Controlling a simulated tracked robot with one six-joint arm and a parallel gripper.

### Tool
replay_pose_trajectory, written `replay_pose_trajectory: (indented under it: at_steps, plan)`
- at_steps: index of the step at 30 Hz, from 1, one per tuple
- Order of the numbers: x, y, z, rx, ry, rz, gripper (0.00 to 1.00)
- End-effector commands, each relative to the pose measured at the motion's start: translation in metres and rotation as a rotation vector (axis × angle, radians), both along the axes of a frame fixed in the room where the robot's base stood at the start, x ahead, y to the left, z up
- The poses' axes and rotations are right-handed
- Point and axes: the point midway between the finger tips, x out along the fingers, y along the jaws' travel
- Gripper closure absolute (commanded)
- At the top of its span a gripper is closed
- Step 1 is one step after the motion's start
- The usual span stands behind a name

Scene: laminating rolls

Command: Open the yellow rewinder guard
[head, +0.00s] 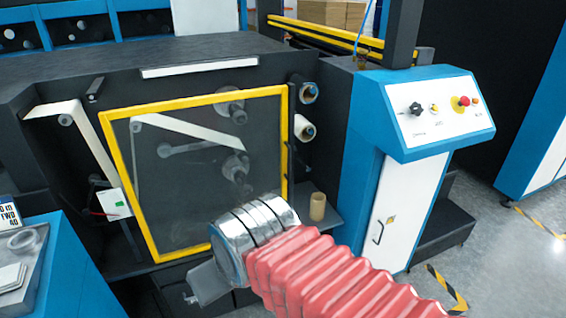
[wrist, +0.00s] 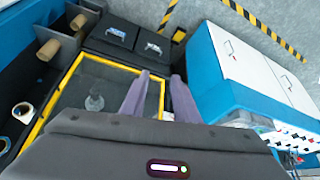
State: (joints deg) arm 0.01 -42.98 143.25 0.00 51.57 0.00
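The yellow rewinder guard (head: 196,101) is a clear panel in a yellow frame on the dark machine front, left of centre in the head view. It covers rollers and a white web, and looks closed. Its lower right corner is hidden behind my arm. In the wrist view the guard's yellow frame (wrist: 112,66) lies beyond and left of my fingers, partly hidden by them and the gripper body. In the head view my wrist is in front of the guard's lower right; the fingertips are not clear there.
A blue control cabinet (head: 367,130) with a red stop button (head: 464,101) stands right of the guard. A cardboard core (head: 318,206) stands on a small shelf beside the guard. A blue bench (head: 75,275) is at lower left.

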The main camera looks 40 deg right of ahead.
Motion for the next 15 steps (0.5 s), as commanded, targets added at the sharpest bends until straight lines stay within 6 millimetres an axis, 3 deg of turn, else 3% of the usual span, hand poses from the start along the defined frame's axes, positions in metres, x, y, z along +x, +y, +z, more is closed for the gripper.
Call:
replay_pose_trajectory:
  at_steps: [8,11,15]
  plan:
    - [0.003,-0.001,0.000,-0.001,-0.004,-0.004,0.72]
    - [0.013,-0.006,0.000,-0.005,-0.021,-0.018,0.72]
    - [0.043,-0.017,-0.002,-0.018,-0.072,-0.057,0.72]
